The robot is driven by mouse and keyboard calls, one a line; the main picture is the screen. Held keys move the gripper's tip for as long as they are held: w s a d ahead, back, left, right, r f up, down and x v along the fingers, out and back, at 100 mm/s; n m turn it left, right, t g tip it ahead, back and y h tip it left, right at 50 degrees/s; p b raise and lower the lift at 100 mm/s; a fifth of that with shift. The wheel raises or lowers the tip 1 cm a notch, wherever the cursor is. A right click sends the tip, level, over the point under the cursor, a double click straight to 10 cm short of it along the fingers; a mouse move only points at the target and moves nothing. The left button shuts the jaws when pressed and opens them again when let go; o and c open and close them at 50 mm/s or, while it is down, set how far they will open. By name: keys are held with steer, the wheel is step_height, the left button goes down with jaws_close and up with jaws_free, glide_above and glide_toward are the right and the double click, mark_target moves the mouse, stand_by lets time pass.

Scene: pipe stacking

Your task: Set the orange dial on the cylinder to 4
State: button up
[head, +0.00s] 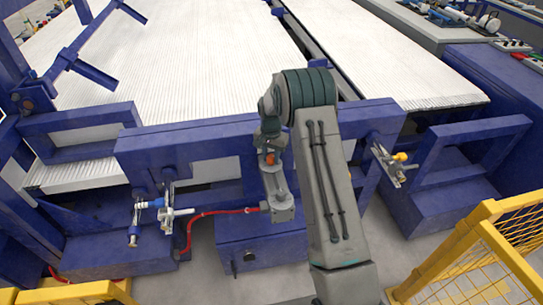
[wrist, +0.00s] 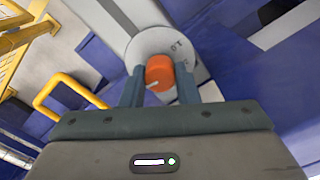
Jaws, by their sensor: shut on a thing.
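The orange dial (wrist: 159,72) sits on a pale round face on the end of the grey cylinder (wrist: 136,48). Dark digits show on the face above right of the dial; they look like a 1 and a 0, and the rest are hidden or unreadable. A short white mark on the dial points to the lower left. My gripper (wrist: 160,70) is shut on the dial, one finger on each side. In the head view the dial (head: 270,158) shows as a small orange patch below my gripper (head: 268,147), above the grey cylinder (head: 281,190).
A red hose (head: 215,213) runs left from the cylinder's foot. A blue-and-white valve (head: 150,205) is at left, and a yellow-knobbed fitting (head: 400,157) at right. Blue frame beams (head: 190,142) surround the cylinder. Yellow fencing (head: 490,262) stands at front right.

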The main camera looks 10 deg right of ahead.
mark_target(271, 157)
steer(key=n+b, duration=0.3)
steer(key=shift+f+n, duration=0.15)
steer(key=shift+n, duration=0.25)
steer(key=n+b, duration=0.2)
steer(key=n, duration=0.3)
steer(key=shift+n, duration=0.3)
steer(key=shift+r, duration=0.2)
steer(key=o, duration=1)
steer(key=shift+r, duration=0.1)
step_height(271, 157, up, 14)
steer(key=shift+f+b, duration=0.2)
steer(key=shift+b, duration=0.3)
